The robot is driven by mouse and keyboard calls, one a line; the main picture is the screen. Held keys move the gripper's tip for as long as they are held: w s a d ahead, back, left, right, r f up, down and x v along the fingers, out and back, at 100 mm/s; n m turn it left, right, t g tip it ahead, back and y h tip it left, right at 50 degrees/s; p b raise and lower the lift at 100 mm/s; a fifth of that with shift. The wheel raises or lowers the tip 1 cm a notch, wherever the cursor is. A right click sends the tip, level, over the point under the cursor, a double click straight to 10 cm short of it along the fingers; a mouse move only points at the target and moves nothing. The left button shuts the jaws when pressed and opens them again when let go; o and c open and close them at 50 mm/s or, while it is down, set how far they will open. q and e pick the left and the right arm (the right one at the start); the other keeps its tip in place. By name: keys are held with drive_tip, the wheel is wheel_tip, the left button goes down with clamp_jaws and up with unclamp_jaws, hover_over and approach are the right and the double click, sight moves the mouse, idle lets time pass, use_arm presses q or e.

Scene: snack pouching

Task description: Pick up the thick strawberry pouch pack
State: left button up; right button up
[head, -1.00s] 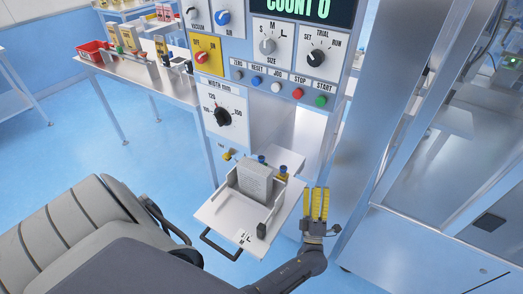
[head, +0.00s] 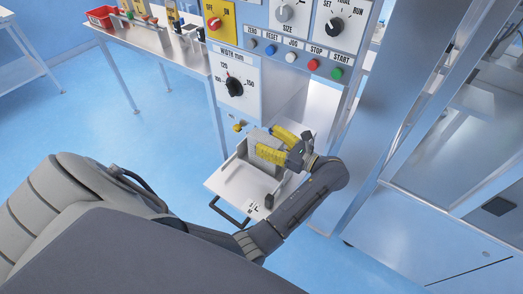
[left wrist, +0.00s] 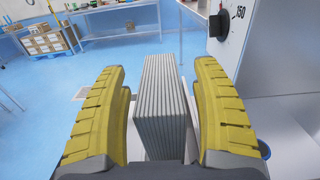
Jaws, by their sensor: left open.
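The pouch pack (left wrist: 163,105) is a thick light-grey block of many thin layers standing on edge in the left wrist view. No strawberry print shows on it. My left gripper (head: 267,141) is open at the pack in the head view, its yellow fingers hiding much of it. In the left wrist view the open left gripper (left wrist: 158,72) has one finger on each side of the pack. A gap shows on both sides near the tips. The pack stands in a white tray (head: 226,183) on the machine front. My right gripper is not in view.
The machine panel with a width dial (head: 234,87) and a green start button (head: 336,73) rises just behind the tray. A black tray handle (head: 228,212) sticks out in front. A steel side table (head: 152,50) with a red bin (head: 101,17) stands at the back left.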

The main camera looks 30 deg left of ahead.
sight(259, 135)
use_arm(q)
drive_tip(key=shift+a, duration=1.8)
drive_tip(key=shift+c, duration=0.3)
clamp_jaws()
